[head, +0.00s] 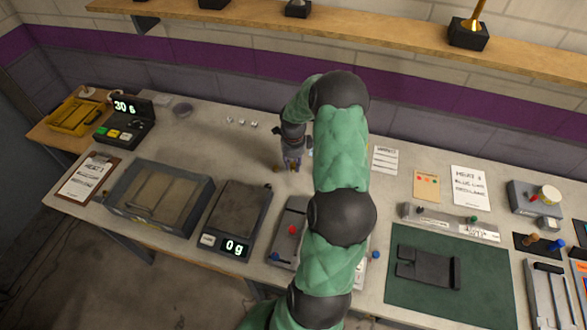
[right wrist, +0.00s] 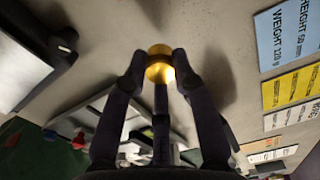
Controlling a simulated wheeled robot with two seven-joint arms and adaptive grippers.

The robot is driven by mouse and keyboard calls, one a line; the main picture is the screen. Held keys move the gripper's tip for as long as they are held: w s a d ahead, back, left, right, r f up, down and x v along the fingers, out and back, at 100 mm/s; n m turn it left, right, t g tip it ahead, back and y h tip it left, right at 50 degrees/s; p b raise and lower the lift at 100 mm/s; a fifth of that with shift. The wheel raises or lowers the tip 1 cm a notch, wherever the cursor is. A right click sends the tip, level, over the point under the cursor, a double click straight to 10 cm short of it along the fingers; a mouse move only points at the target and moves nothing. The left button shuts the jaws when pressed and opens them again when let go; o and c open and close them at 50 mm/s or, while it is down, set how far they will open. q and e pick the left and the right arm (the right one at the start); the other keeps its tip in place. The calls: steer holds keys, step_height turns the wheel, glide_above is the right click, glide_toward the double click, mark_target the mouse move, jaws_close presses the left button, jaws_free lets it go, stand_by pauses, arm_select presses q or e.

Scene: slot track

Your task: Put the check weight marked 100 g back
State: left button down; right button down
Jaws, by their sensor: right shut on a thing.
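My right gripper (head: 291,164) is over the back middle of the bench, just behind and right of the scale. In the right wrist view the gripper (right wrist: 160,68) is shut on a round brass-coloured weight (right wrist: 159,62), which sits between the fingertips. No marking on it can be read, so I cannot tell if it is the 100 g one. In the head view it is mostly hidden by the gripper. The scale (head: 242,205) has an empty pan and reads 0 g. My left gripper is not in view.
Several small pale pieces (head: 242,122) lie at the back. A grey tray (head: 118,209) and a clipboard (head: 84,178) are left of the scale. A green mat (head: 490,300) lies to the right. Coloured cards (right wrist: 288,85) show in the right wrist view.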

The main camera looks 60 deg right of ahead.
mark_target(293, 164)
step_height(293, 164, down, 4)
steer(key=shift+w+d+r, duration=0.15)
steer(key=shift+r, duration=0.1)
steer(key=shift+f+b, duration=0.15)
steer(key=shift+b, duration=0.2)
steer(key=c, duration=1)
jaws_free()
steer(key=shift+r+p, duration=0.3)
steer(key=shift+r, duration=0.25)
step_height(293, 164, up, 11)
steer(key=shift+r+p, duration=0.15)
steer(key=shift+p, duration=0.35)
